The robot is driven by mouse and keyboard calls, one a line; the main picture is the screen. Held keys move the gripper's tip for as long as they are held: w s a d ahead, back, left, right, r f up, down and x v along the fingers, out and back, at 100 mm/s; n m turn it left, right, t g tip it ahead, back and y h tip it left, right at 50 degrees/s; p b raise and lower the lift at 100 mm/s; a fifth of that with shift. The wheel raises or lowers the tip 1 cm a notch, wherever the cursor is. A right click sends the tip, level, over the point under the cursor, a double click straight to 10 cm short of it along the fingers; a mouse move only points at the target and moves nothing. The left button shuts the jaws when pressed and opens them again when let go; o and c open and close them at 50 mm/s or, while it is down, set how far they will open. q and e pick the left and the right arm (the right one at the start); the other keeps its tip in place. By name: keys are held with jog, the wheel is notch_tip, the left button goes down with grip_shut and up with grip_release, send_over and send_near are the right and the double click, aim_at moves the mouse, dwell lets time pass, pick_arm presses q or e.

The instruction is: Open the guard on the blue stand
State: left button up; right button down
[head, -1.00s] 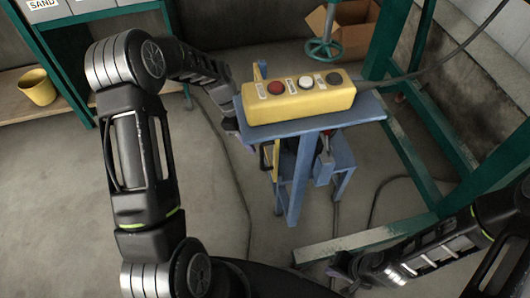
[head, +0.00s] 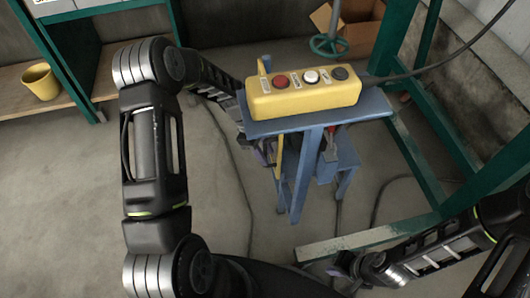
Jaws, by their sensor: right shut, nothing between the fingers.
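The blue stand (head: 308,170) is at centre, with a yellow control box (head: 304,95) on its top plate. The box has red, white and dark buttons. A thin yellow part (head: 278,165) shows below the plate on the stand's left side; I cannot tell if it is the guard. A red-topped lever (head: 330,140) shows under the plate. My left gripper (head: 263,152) is at the stand's left side, close to the yellow part, mostly hidden; its jaws and any contact are unclear. My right gripper (head: 342,270) is shut and empty, low in front of the stand.
A green frame (head: 440,125) stands to the right, with a low beam (head: 350,243) in front. A green handwheel (head: 328,45) and cardboard box (head: 358,22) are behind. Cables lie on the floor. A yellow bucket (head: 40,82) sits on a shelf at left.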

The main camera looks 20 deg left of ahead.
pick_arm(q)
jog(key=shift+c, duration=0.3)
grip_shut()
dwell(1.1)
